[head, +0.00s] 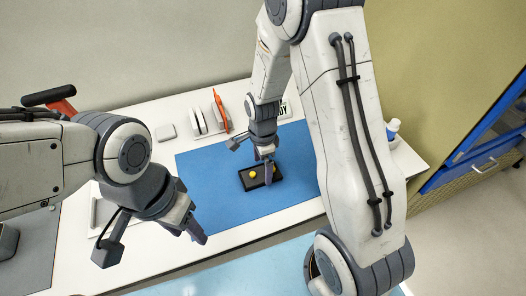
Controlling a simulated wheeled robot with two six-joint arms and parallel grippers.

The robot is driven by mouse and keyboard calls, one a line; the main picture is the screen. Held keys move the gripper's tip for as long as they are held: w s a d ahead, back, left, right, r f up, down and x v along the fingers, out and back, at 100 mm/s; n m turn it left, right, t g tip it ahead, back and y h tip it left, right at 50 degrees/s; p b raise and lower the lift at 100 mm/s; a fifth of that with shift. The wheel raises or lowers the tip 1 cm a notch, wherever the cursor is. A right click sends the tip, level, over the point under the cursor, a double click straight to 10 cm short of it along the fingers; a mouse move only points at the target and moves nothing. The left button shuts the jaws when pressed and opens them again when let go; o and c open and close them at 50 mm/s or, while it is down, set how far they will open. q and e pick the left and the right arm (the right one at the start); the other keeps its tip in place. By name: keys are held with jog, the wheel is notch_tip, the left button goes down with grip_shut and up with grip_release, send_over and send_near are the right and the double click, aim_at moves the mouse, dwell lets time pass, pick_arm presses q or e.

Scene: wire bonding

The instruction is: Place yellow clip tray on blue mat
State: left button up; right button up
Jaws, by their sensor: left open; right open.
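A small dark tray (246,184) with a yellow round piece (253,174) in it lies on the blue mat (215,190), near the middle of the mat. My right gripper (267,174) is open and points down at the tray, with its finger over the tray's right part and hiding some of it. I cannot tell whether it touches the tray. My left gripper (196,231) is open and empty, over the front left edge of the mat, apart from the tray.
A white holder with upright plates (198,121) and an orange-handled tool (220,108) stand behind the mat. A white bottle (393,128) stands at the right back. A light tray (100,213) lies left of the mat. The mat's left part is clear.

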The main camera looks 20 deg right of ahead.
notch_tip(320, 180, up, 10)
jog(key=f, duration=0.1)
jog(key=s+a+r+n, duration=0.2)
jog(key=s+a+n, duration=0.1)
jog(key=s+n, duration=0.4)
jog(key=s+a+r+n, duration=0.3)
jog(key=s+a+n, duration=0.1)
jog(key=s+n, duration=0.3)
jog(key=s+a+r+n+y, duration=0.1)
jog(key=s+a+r+n, duration=0.2)
jog(key=s+n, duration=0.3)
jog(key=a+n, duration=0.1)
jog(key=n, duration=0.4)
jog(key=shift+s+a, duration=0.2)
jog(key=shift+s, duration=0.2)
